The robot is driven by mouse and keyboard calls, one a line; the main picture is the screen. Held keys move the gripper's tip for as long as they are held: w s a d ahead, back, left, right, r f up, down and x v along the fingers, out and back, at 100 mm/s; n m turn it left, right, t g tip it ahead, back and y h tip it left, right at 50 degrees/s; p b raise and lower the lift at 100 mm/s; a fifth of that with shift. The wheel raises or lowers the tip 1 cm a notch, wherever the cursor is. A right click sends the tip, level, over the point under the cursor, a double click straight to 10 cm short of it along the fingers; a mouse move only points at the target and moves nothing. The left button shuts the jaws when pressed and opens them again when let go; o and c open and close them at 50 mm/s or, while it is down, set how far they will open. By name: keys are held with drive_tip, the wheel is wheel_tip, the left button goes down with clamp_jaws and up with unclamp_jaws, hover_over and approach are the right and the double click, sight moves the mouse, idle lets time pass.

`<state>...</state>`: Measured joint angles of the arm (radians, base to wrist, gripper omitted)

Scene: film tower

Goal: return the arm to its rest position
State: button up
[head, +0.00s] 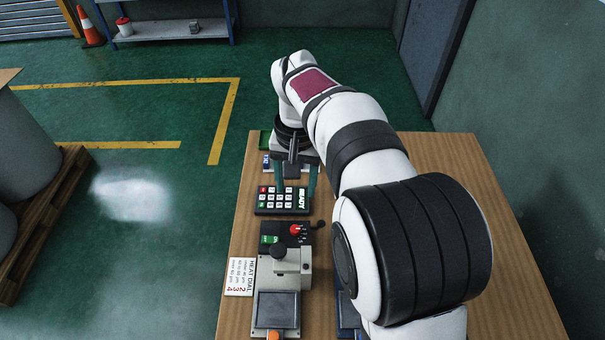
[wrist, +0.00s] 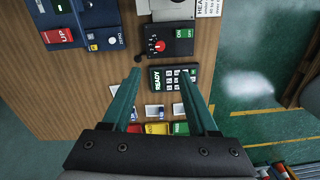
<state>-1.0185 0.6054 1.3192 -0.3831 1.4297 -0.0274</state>
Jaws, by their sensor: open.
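My gripper (head: 296,186) is open and empty, with its two teal fingers pointing down over the far left part of the wooden table. It is above the black keypad (head: 282,203), which has a READY panel at its right end. In the wrist view the fingers of my gripper (wrist: 160,78) are spread apart, with the keypad (wrist: 174,79) showing beyond and between them. Nothing is held between the fingers. My white and black arm reaches from the lower right across the table. The gap between fingertips and keypad is hard to judge.
Near the keypad are a red dial box (head: 297,231), a grey press-like machine (head: 292,270) and a heat dial card (head: 239,277). The wrist view shows a red UP button (wrist: 58,36) and a yellow block (wrist: 157,129). The table's right side (head: 457,165) looks bare.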

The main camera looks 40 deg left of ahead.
drive_tip(key=w+d+r+m, duration=0.2)
drive_tip(key=d+r, duration=0.1)
drive_tip(key=d, duration=0.6)
drive_tip(key=w+d+r+m, duration=0.1)
drive_tip(key=d+r+m, duration=0.2)
drive_tip(key=d, duration=0.7)
drive_tip(key=s+d+f+m, duration=0.2)
drive_tip(key=s+d+m, duration=0.2)
drive_tip(key=s+d, duration=0.3)
drive_tip(key=s+d+f+m+y, duration=0.1)
drive_tip(key=s+d+m, duration=0.2)
drive_tip(key=s+d, duration=0.4)
drive_tip(key=d, duration=0.4)
drive_tip(key=shift+s+f+m, duration=0.2)
drive_tip(key=shift+f+m, duration=0.2)
